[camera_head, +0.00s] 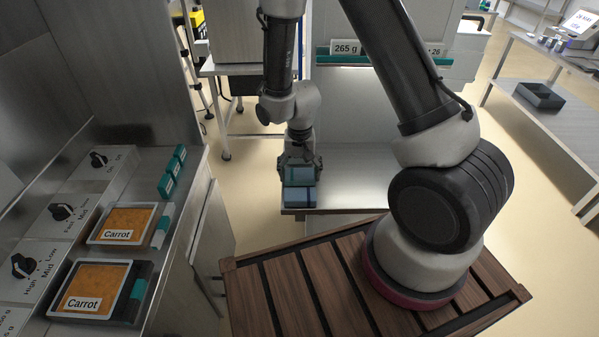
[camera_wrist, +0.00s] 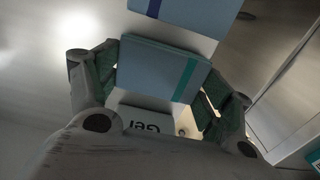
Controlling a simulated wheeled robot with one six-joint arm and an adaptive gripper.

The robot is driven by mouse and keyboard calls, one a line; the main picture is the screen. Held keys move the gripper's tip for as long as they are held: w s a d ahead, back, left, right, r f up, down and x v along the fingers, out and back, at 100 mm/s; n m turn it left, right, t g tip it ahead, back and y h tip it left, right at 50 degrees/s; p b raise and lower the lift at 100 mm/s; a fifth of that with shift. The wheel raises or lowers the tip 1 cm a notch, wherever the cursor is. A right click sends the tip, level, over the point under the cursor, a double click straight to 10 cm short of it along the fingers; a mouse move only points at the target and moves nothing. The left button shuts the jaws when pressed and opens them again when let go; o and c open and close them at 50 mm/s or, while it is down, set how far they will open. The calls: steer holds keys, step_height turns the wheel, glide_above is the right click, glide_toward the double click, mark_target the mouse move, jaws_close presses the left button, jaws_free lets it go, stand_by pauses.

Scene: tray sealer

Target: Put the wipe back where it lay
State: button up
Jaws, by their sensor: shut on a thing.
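My gripper (camera_head: 298,164) is shut on a folded light-blue wipe (camera_head: 299,174) near the front edge of the steel table. In the wrist view the wipe (camera_wrist: 160,72) has a teal stripe near its right side, and the green-padded fingers hold it from both sides. A second folded blue cloth (camera_head: 300,197) with a dark-blue stripe lies close in front of it; it also shows at the top of the wrist view (camera_wrist: 185,10). I cannot tell whether the held wipe touches the table.
The steel table (camera_head: 350,180) is bare to the right. A white "Gel" label (camera_wrist: 148,122) shows beneath the wipe in the wrist view. A dark bin (camera_head: 540,96) is on the right bench.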

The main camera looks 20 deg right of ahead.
steer(key=shift+f, duration=0.2)
steer(key=o, duration=1)
steer(key=shift+o, duration=0.2)
step_height(320, 180, up, 12)
step_height(320, 180, up, 10)
steer(key=t, duration=0.1)
glide_above(300, 173)
steer(key=s+d, duration=0.2)
steer(key=d, duration=0.3)
steer(key=s+d+r+n+t, duration=0.1)
steer(key=s+d+r, duration=0.4)
steer(key=s+r, duration=0.2)
steer(key=s+d+r+n+t, duration=0.2)
steer(key=s+d+r, duration=0.2)
steer(key=s+r, duration=0.3)
steer(key=s, duration=0.3)
steer(key=shift+s+d+r+n, duration=0.15)
steer(key=shift+d+r+n, duration=0.15)
steer(key=shift+d+r, duration=0.1)
